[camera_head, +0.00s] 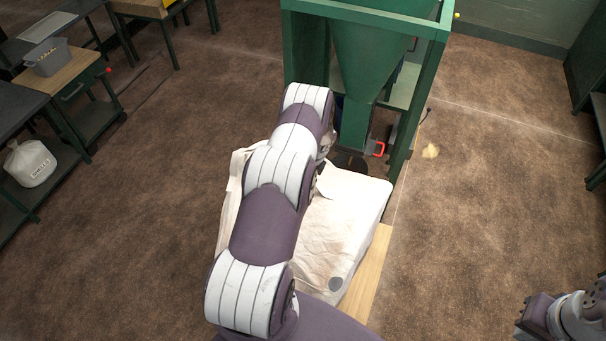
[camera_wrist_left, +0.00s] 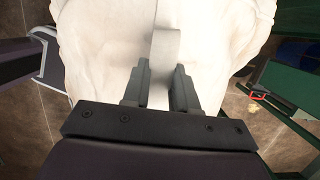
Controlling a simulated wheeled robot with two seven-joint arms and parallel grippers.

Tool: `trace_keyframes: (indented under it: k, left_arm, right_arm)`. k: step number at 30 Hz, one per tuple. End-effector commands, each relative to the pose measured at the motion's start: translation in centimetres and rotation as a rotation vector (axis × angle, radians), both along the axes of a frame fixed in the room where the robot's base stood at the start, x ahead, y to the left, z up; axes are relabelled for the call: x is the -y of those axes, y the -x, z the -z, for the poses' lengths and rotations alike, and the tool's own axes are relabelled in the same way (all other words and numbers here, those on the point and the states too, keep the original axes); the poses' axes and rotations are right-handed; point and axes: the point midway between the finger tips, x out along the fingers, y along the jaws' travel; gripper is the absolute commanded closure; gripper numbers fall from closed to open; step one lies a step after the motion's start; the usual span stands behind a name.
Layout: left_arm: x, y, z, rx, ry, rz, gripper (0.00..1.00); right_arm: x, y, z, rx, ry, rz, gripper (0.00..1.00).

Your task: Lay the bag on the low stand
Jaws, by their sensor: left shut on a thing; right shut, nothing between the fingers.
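The cream cloth bag (camera_head: 335,225) is in the middle of the head view, over a pale wooden top (camera_head: 368,282), likely the low stand, which shows along its right side. My left arm crosses above the bag and hides part of it. Its gripper is hidden in the head view. In the left wrist view, my left gripper (camera_wrist_left: 158,92) is shut on a pale strap (camera_wrist_left: 165,58) in front of the bag's cloth (camera_wrist_left: 100,45). I cannot tell how fully the bag rests on the wood. My right gripper (camera_head: 533,316) is shut and empty at the lower right, away from the bag.
A green frame with a hopper (camera_head: 372,60) stands just behind the bag, with a red handle (camera_head: 379,149) low on it. The floor at the right is mostly clear.

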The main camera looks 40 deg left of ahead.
Motion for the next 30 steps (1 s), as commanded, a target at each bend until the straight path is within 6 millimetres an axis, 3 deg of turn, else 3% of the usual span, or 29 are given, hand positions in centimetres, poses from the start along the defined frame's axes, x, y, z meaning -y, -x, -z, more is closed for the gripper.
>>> trace_keyframes:
  k: [29, 30]
  left_arm:
    - [-0.10, -0.21, 0.43, 0.005, -0.003, 0.000, 1.00]
    - [-0.10, -0.22, 0.37, 0.005, -0.003, 0.000, 0.66]
  right_arm:
    - [0.00, 0.00, 0.67, 0.000, 0.000, 0.000, 1.00]
    - [0.00, 0.00, 0.62, 0.000, 0.000, 0.000, 1.00]
